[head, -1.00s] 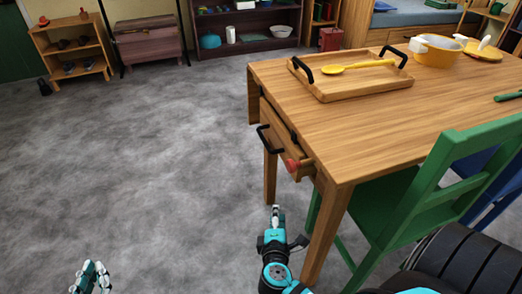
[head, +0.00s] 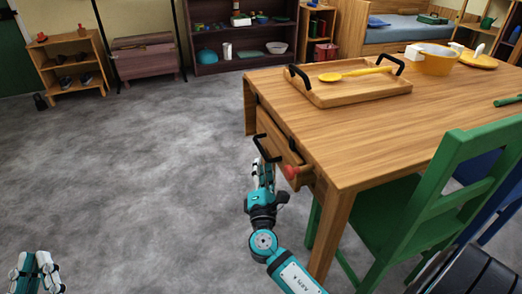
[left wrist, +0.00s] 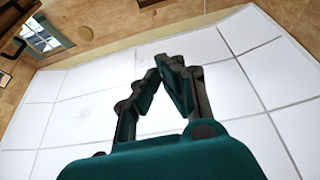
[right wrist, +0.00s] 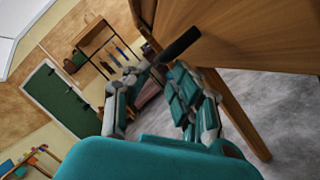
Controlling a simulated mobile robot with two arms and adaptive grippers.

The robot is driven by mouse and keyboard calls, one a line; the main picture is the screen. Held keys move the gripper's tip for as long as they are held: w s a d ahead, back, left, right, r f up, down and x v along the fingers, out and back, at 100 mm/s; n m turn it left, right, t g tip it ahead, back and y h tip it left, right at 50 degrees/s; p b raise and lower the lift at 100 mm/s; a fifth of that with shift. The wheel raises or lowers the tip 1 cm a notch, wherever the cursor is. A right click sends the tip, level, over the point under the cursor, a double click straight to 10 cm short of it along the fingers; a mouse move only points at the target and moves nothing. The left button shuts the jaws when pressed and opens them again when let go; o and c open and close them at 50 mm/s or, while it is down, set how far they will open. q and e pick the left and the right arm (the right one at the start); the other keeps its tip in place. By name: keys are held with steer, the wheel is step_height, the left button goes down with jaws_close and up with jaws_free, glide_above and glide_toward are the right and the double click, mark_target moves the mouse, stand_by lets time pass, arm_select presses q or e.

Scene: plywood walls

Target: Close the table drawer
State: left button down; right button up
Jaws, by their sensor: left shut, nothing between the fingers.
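The wooden table (head: 400,115) has a drawer (head: 278,140) under its left edge, standing partly out. A black bar handle (head: 266,149) is on its front, and a red object (head: 291,171) shows at its near end. My right gripper (head: 263,167) is just below the handle, with its fingers pointing up toward it. In the right wrist view the handle (right wrist: 180,44) lies just beyond the parted fingertips (right wrist: 161,69), not between them. My left gripper (head: 37,260) is low at the far left, away from the table. Its fingertips meet in the left wrist view (left wrist: 166,65).
A tray (head: 350,93) with a yellow spoon (head: 355,74) and an orange pot (head: 432,60) stand on the table. A green chair (head: 430,200) is at its near side. The grey floor (head: 130,170) left of the table is clear.

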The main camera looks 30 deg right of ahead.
mark_target(261, 148)
steer(key=x, duration=0.7)
jaws_close()
